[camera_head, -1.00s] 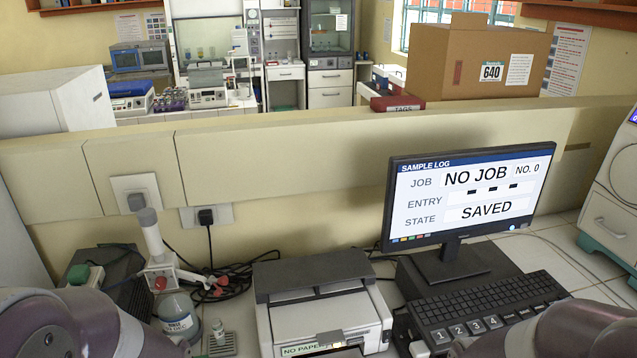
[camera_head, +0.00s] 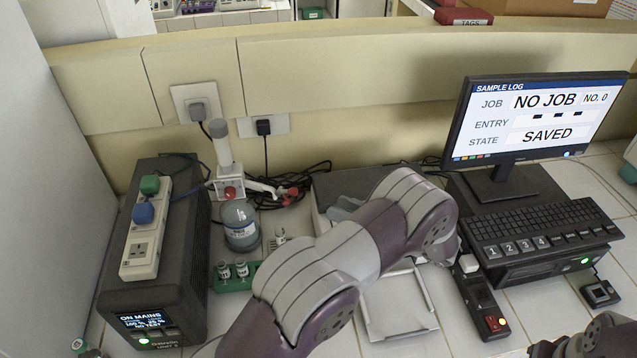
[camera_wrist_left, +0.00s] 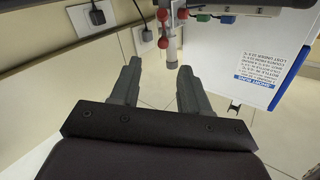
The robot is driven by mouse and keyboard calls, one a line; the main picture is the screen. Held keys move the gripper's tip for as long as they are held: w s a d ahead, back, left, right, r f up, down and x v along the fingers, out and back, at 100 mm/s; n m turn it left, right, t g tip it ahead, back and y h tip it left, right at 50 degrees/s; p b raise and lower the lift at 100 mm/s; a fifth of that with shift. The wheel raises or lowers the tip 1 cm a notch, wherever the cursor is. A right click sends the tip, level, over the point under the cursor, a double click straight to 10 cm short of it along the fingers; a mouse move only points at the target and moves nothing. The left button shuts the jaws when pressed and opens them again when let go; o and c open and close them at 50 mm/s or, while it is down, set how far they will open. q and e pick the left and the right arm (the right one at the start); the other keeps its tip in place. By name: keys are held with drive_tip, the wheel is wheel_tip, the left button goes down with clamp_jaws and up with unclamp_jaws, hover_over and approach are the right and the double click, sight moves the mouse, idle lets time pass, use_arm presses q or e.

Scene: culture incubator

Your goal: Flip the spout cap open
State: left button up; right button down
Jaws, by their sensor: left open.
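The bottle-top dispenser stands on a round labelled bottle (camera_head: 240,226), left of the printer in the head view. It has a white upright column (camera_head: 222,150), a red knob (camera_head: 230,193) and a side spout with red parts (camera_head: 290,195) at its outer end. I cannot tell whether the spout cap is shut. In the left wrist view, red parts (camera_wrist_left: 163,42) show beyond the fingertips. My left gripper (camera_head: 345,209) is right of the spout, partly hidden by my own arm. The left wrist view shows its fingers (camera_wrist_left: 156,68) apart and empty. My right gripper is out of view.
A black power unit (camera_head: 155,285) with a power strip (camera_head: 145,228) stands at left. A green rack (camera_head: 236,283) with small vials sits before the bottle. Cables (camera_head: 310,180) lie behind the spout. The monitor (camera_head: 540,118) and keyboard (camera_head: 540,230) are at right.

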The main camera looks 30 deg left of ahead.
sight(297, 194)
use_arm(q)
drive_tip(key=shift+g, duration=0.3)
drive_tip(key=a+p, duration=0.1)
drive_tip(key=a, duration=0.2)
drive_tip(key=a+p, duration=0.2)
drive_tip(key=a, duration=0.2)
drive_tip(key=s+a+p, duration=0.1)
drive_tip(key=a, duration=0.3)
drive_tip(key=shift+s+a+r+p, duration=0.15)
drive_tip(key=shift+a+p, duration=0.1)
drive_tip(key=shift+p, duration=0.15)
drive_tip(key=shift+a, duration=0.3)
drive_tip(key=shift+a+f, duration=0.15)
drive_tip(key=shift+f, duration=0.05)
